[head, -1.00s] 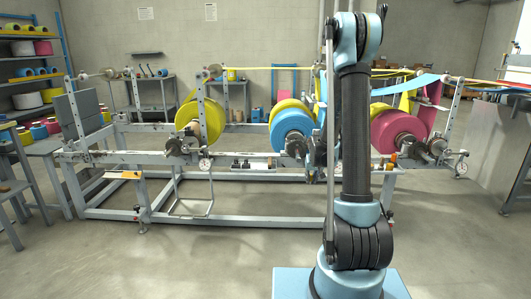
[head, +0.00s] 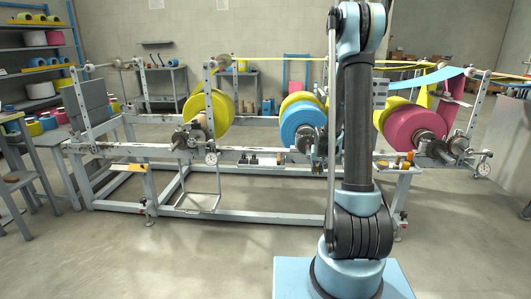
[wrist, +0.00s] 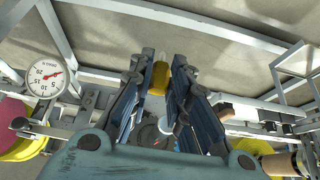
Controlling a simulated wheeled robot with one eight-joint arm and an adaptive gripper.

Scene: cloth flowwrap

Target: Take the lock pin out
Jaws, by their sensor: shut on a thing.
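In the wrist view my gripper (wrist: 160,78) has its two dark blue fingers closed around a small yellow piece (wrist: 160,76) with a pale end. It looks like the grip of the lock pin. Its lower part is hidden between the fingers, and I cannot tell whether the pin still sits in a hole. A round pale part (wrist: 166,125) shows below it between the finger links.
A dial gauge (wrist: 45,76) is left of my gripper in the wrist view. The head view shows the grey rail frame (head: 240,209) with yellow (head: 222,118), blue (head: 300,120) and pink (head: 416,118) rolls. Open floor (head: 200,262) lies in front.

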